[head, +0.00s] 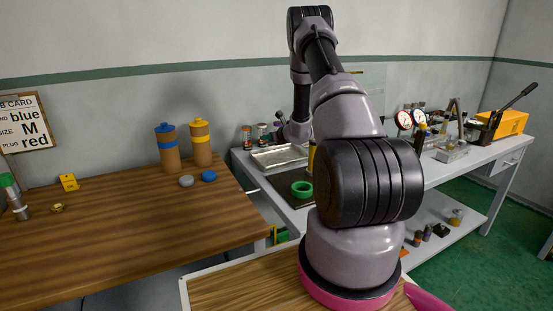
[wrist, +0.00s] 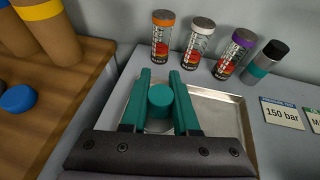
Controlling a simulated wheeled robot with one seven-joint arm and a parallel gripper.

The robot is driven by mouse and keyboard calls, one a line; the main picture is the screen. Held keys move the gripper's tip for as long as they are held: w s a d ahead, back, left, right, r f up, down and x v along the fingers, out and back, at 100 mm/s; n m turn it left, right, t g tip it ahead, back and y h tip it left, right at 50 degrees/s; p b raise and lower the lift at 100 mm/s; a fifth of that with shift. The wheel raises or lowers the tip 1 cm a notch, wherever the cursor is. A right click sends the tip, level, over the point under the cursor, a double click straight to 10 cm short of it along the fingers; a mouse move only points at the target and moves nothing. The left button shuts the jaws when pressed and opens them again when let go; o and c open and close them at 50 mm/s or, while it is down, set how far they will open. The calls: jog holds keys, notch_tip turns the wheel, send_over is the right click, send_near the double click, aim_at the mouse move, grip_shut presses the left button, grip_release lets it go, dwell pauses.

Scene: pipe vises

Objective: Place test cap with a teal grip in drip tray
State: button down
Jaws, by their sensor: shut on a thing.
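The test cap's teal round grip (wrist: 160,97) shows in the wrist view between the two teal fingers of my gripper (wrist: 160,76). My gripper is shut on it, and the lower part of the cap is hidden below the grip. The drip tray (wrist: 228,118) is a shallow shiny metal tray; in the wrist view my fingers and the cap are over its left part. I cannot tell how high the cap is above the tray floor. In the head view the drip tray (head: 272,160) lies on the grey bench, and my arm hides most of my gripper and the cap.
Spray cans with orange (wrist: 160,38), white (wrist: 197,42) and purple (wrist: 234,52) tops stand behind the tray, beside a black-topped bottle (wrist: 264,62). A 150 bar card (wrist: 282,113) is at right. A green ring (head: 302,189) lies on a dark mat nearer me.

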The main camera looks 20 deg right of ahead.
aim_at(267, 162)
jog(key=f, duration=0.8)
jog(key=shift+a+f, duration=0.2)
jog(key=shift+f, duration=0.15)
jog(key=shift+f, duration=0.15)
jog(key=c, duration=0.7)
grip_release()
jog(key=shift+o, duration=0.2)
